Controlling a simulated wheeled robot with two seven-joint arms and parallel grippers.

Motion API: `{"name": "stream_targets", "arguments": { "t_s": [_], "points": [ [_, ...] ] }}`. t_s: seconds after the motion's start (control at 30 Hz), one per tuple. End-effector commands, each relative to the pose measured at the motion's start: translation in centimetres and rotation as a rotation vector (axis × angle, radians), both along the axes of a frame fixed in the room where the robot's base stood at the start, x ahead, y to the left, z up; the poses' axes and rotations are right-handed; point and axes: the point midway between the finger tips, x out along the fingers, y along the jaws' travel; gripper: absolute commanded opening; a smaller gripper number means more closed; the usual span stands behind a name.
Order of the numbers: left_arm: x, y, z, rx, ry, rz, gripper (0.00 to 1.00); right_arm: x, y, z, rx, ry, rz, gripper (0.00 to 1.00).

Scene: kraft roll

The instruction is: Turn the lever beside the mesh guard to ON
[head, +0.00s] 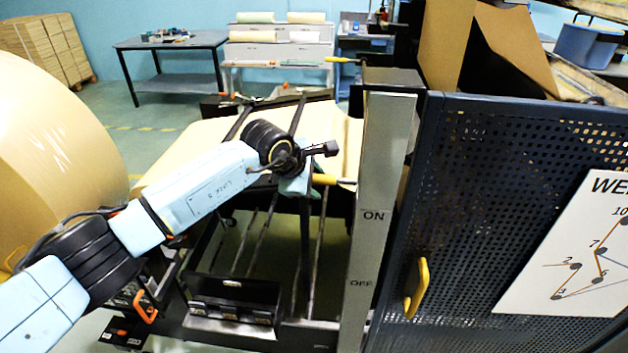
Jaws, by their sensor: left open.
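A grey post (385,150) stands at the left edge of the dark mesh guard (490,180). It carries the label ON, with OFF lower down. A yellow lever (333,180) sticks out to the left of the post, roughly level and a little above the ON label. My left gripper (312,168) is open at the lever's left end, with its dark fingertip above the yellow bar. The gripper hides part of that end, and I cannot tell whether they touch. My right gripper is not in view.
A yellow handle (417,289) sits on the mesh guard, beside a white chart (575,250). A large kraft roll (50,150) stands at the left. A kraft sheet (195,150) lies over the machine behind my arm. A workbench (170,42) stands at the back.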

Motion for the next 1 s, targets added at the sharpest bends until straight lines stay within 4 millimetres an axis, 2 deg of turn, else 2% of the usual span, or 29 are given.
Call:
{"name": "stream_targets", "arguments": {
  "t_s": [0.27, 0.7, 0.83, 1.0],
  "points": [
    [-0.6, 0.7, 1.1, 0.0, -0.001, 0.0, 0.43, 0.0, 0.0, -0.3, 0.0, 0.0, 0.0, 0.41],
    [-4.6, 4.3, 7.8, -0.001, -0.005, 0.0, 0.43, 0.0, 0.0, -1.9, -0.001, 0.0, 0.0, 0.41],
    [-5.5, 5.1, 9.3, 0.001, -0.002, 0.0, 0.43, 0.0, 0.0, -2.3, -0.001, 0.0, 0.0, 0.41],
    [-6.1, 5.5, 10.3, 0.001, 0.0, 0.001, 0.43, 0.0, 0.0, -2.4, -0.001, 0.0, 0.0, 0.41]
  ]
}}
